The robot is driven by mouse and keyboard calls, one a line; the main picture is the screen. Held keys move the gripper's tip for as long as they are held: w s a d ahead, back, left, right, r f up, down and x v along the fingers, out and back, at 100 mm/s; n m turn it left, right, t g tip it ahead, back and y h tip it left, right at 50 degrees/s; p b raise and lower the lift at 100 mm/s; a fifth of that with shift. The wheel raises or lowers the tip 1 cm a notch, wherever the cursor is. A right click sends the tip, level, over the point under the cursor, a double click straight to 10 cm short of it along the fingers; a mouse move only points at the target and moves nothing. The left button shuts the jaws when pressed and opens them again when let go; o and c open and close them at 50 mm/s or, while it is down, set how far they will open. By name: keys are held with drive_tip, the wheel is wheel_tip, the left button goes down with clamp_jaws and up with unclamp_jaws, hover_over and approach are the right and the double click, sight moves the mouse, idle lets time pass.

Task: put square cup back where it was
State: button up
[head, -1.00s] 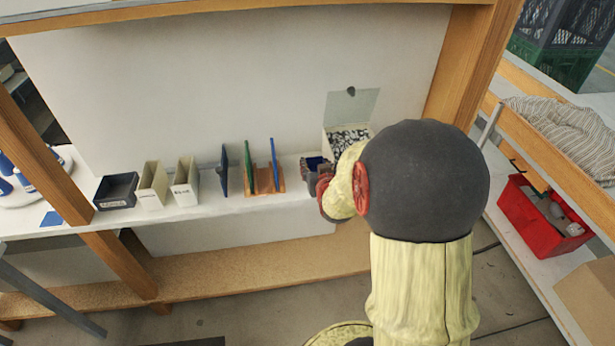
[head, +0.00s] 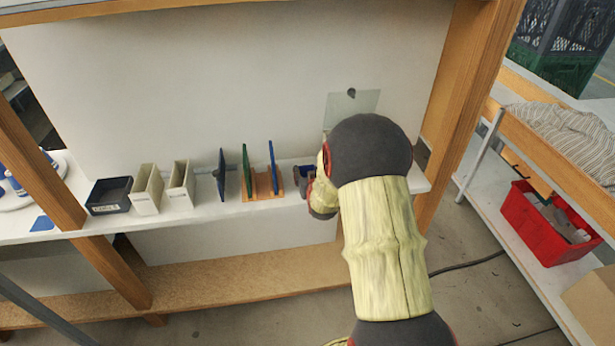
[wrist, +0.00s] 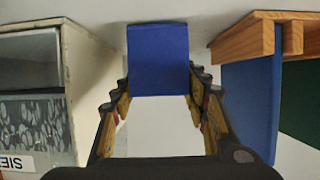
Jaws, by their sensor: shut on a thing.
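The square cup is blue and shows between the fingertips of my gripper in the wrist view (wrist: 158,62). My gripper (wrist: 160,90) is shut on it, one finger at each side. In the head view my gripper (head: 304,182) is over the shelf, just right of the wooden rack. There the cup is mostly hidden by my wrist. I cannot tell whether the cup touches the shelf.
The wooden rack (head: 264,193) holds upright green and blue panels close left of my gripper. A labelled box (wrist: 70,60) stands on its other side, mostly hidden by my arm in the head view. Cream holders (head: 148,190) and a dark tray (head: 108,194) stand further left.

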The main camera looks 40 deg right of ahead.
drive_tip(key=shift+f, duration=0.25)
drive_tip(key=shift+f, duration=0.15)
drive_tip(key=o, duration=1.2)
drive_tip(key=shift+c, duration=0.2)
